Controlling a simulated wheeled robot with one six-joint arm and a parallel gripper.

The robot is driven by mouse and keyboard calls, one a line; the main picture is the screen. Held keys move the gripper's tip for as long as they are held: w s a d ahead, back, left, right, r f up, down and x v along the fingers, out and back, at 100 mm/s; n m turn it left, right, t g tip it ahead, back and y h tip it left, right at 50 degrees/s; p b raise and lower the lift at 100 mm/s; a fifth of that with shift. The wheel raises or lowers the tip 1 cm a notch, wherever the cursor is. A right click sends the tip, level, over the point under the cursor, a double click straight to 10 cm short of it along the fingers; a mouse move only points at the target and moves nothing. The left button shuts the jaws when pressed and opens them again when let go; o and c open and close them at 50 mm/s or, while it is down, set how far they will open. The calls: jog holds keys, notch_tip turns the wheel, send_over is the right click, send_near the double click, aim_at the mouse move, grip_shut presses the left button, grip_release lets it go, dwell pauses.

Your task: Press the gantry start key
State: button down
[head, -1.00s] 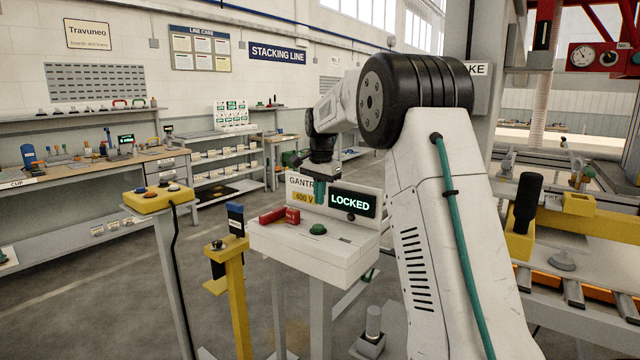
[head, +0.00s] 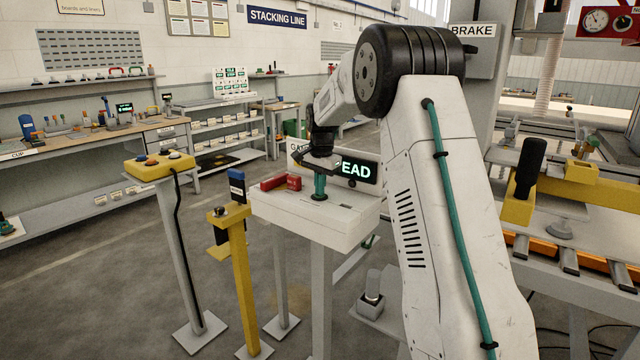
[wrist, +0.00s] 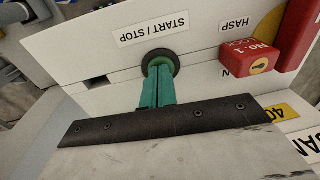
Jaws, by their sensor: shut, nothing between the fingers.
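The gantry control box (head: 340,222) is a white console on a post. The start key sits on its top as a round, dark-rimmed button (wrist: 160,58) beside the "START / STOP" label (wrist: 152,28) in the wrist view. My gripper (head: 319,197) has its teal fingers together, pointing down at the key. In the wrist view the fingertips (wrist: 158,72) overlap the key and hide much of it; they appear to touch it. How far it is pressed cannot be told. The display (head: 357,170) shows green letters "EAD", its left part hidden by my gripper.
A red "No. 1" lock (wrist: 250,57) and a longer red piece (head: 273,183) lie near the "HASP" label. A yellow post (head: 238,270) and a yellow button box (head: 160,165) stand to the left. The conveyor (head: 590,262) is at right.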

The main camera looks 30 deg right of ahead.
jog(key=shift+s+f, duration=0.1)
jog(key=shift+f, duration=0.75)
notch_tip(320, 180, up, 15)
jog(key=s, duration=0.1)
jog(key=shift+a, duration=0.15)
dwell(1.1)
jog(key=s+a+f+n, duration=0.2)
jog(key=s+a+n, duration=0.2)
jog(key=s, duration=1)
jog(key=s+a+f+n, duration=0.3)
jog(key=s+a+n, duration=0.2)
jog(key=s+a, duration=0.5)
jog(key=s+a+f+n, duration=0.2)
jog(key=s+a+n, duration=0.3)
jog(key=s, duration=1.5)
jog(key=a, duration=0.3)
jog(key=shift+f, duration=0.25)
